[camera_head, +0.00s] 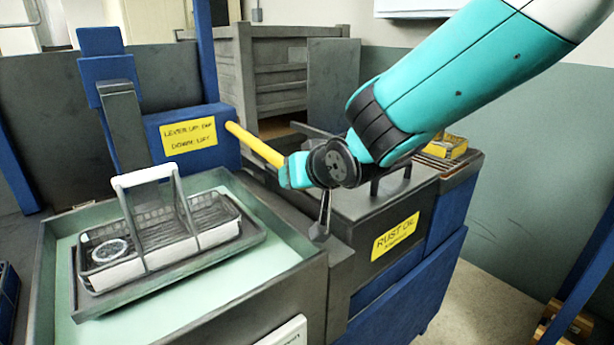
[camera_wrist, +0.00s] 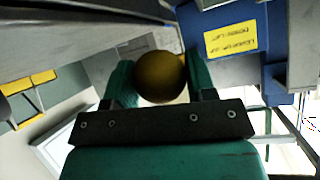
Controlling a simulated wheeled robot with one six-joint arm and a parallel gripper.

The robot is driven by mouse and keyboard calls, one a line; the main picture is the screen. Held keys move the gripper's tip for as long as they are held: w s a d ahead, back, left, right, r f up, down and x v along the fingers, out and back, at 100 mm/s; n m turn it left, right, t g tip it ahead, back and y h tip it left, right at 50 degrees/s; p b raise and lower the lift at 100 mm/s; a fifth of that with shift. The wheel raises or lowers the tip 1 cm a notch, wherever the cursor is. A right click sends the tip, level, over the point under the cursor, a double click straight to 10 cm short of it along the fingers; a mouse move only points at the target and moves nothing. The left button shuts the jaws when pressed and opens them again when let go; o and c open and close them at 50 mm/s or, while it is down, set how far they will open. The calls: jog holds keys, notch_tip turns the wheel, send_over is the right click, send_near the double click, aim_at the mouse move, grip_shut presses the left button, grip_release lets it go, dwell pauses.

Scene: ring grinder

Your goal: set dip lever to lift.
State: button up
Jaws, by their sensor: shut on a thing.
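The dip lever (camera_head: 256,144) is a yellow bar that sticks out of a blue box (camera_head: 178,140) and slopes down to the right in the head view. A yellow label on the box reads "LEVER UP: DIP, DOWN: LIFT". My gripper (camera_head: 290,170) is shut on the lever's outer end, which it partly hides. In the wrist view the lever's round end (camera_wrist: 161,77) sits between the two green fingers of my gripper (camera_wrist: 162,85).
A wire basket (camera_head: 165,225) with a white handle and a ring inside stands on a tray over the pale green basin at left. The dark rust oil tank (camera_head: 350,205) lies below my gripper. A grey slatted crate (camera_head: 280,75) stands behind.

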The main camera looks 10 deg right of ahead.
jog(key=shift+f, duration=0.35)
jog(key=o, duration=1.2)
jog(key=shift+o, duration=0.2)
jog(key=shift+r, duration=0.15)
jog(key=shift+s+d+r, duration=0.1)
jog(key=shift+s+r, duration=0.1)
jog(key=shift+s, duration=0.15)
jog(key=v, duration=1.6)
jog(key=shift+s+p, duration=0.25)
jog(key=shift+p, duration=0.2)
jog(key=shift+r, duration=0.1)
